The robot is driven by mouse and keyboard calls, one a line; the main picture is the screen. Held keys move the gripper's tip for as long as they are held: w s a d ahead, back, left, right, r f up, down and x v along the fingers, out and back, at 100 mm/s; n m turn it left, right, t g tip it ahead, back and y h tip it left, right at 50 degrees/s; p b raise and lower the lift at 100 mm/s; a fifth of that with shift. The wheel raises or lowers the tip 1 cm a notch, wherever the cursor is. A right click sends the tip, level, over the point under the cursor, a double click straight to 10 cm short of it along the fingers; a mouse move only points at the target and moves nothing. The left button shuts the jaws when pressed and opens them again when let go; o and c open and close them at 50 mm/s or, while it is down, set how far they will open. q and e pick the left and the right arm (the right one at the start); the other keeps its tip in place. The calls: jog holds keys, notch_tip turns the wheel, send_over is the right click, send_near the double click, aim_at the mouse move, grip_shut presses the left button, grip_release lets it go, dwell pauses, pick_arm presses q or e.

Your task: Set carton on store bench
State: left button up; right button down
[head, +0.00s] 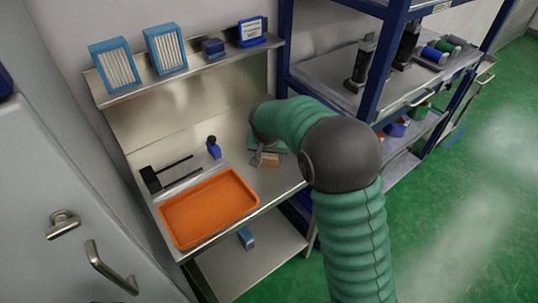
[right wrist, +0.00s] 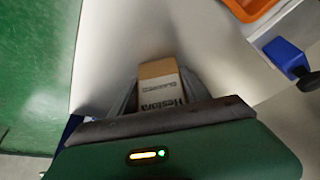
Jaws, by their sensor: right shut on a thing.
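The carton (head: 270,160) is a small box with a tan end and a white printed side. In the right wrist view the carton (right wrist: 160,84) sits between the two grey fingers, its printed side partly hidden by the gripper body. My right gripper (head: 261,158) is shut on it, low over the right part of the steel bench (head: 233,180). I cannot tell whether the carton touches the bench top. My left gripper is not in view.
An orange tray (head: 208,207) takes up the bench's front left. A blue-framed rack (head: 390,62) stands to the right.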

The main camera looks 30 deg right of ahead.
jog(key=c, duration=0.8)
grip_release()
jog(key=shift+d+f, duration=0.1)
jog(key=shift+d, duration=0.25)
jog(key=shift+o, duration=1.4)
jog(key=shift+s+d, duration=0.1)
jog(key=shift+d, duration=0.15)
jog(key=shift+a, duration=0.25)
jog(key=shift+a+r, duration=0.15)
jog(key=shift+r, duration=0.1)
jog(key=p+v, duration=0.1)
jog(key=v, duration=1)
jog(key=shift+r, duration=0.3)
jog(key=shift+a, duration=0.15)
